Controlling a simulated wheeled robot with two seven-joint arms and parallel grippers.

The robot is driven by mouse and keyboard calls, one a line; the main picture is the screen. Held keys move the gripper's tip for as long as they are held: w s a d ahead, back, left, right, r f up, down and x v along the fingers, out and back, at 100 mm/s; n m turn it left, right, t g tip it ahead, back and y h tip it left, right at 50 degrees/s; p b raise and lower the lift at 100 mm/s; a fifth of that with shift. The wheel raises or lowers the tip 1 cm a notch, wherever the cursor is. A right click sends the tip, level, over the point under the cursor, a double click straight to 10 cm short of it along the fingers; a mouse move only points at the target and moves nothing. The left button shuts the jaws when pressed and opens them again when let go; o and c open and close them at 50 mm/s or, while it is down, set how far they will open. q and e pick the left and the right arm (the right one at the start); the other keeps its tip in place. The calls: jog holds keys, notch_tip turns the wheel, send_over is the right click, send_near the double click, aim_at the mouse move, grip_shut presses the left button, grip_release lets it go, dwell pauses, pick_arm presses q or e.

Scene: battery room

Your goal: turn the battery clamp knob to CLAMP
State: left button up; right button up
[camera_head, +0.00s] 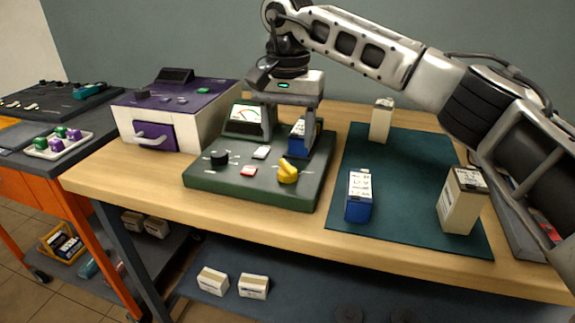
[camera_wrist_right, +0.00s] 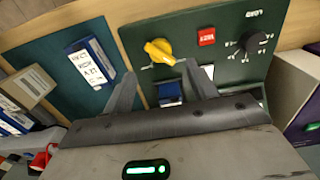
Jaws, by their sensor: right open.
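The yellow clamp knob (camera_head: 288,171) sits on the right front of the green tester panel (camera_head: 225,182). Its pointer looks turned at an angle; its label is too small to read. In the right wrist view the knob (camera_wrist_right: 160,50) lies just beyond the fingertips, apart from them. My right gripper (camera_head: 304,150) is open, above and behind the knob, over the back right of the tester. Its fingers (camera_wrist_right: 160,74) show apart and empty in the wrist view. A blue battery (camera_head: 297,130) stands in the tester behind the knob, partly hidden by a finger. My left gripper is not in view.
The panel also has a black knob (camera_head: 219,158), a red button (camera_head: 248,171) and a meter (camera_head: 246,120). A blue battery (camera_head: 359,197) and beige batteries (camera_head: 462,202) (camera_head: 381,122) stand on the teal mat (camera_head: 410,200). A purple-and-white box (camera_head: 190,110) stands left.

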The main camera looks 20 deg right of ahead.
aim_at(288, 165)
notch_tip(288, 165, down, 7)
jog(key=shift+f, duration=0.15)
jog(key=c, duration=1)
